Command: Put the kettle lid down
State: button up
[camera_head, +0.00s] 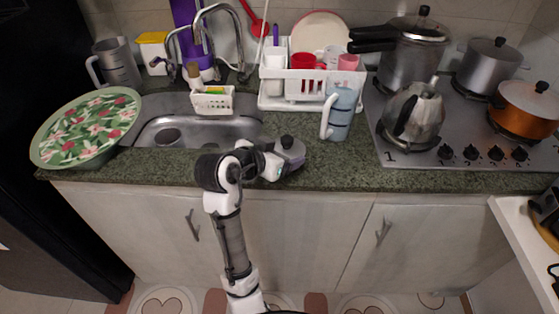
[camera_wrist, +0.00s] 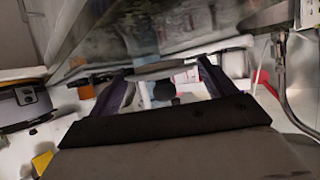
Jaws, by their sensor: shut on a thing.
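My gripper (camera_head: 279,161) is above the front part of the green counter, right of the sink. It is shut on the kettle lid (camera_head: 291,150), a small grey piece with a dark knob on top. In the wrist view, the two fingers of my gripper (camera_wrist: 168,74) stand on either side of the lid (camera_wrist: 160,70), and its dark knob shows between them. Whether the lid touches the counter is hard to tell. The faceted grey metal kettle (camera_head: 424,116) stands on the front left burner of the stove, apart from my gripper.
A blue-grey pitcher (camera_head: 340,114) stands on the counter (camera_head: 350,178) right of my gripper, before the white dish rack (camera_head: 300,90). The sink (camera_head: 215,128) and a floral tray (camera_head: 85,128) are to the left. Bare counter lies between the pitcher and the stove.

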jog(key=shift+f, duration=1.6)
jog(key=shift+f, duration=0.15)
jog(key=o, duration=0.9)
jog(key=shift+o, duration=0.2)
jog(key=shift+r, duration=0.25)
jog(key=shift+s+a, duration=0.25)
jog(key=shift+s, duration=0.05)
jog(key=b+v, duration=0.2)
jog(key=v, duration=0.9)
jog(key=shift+s+r, duration=0.15)
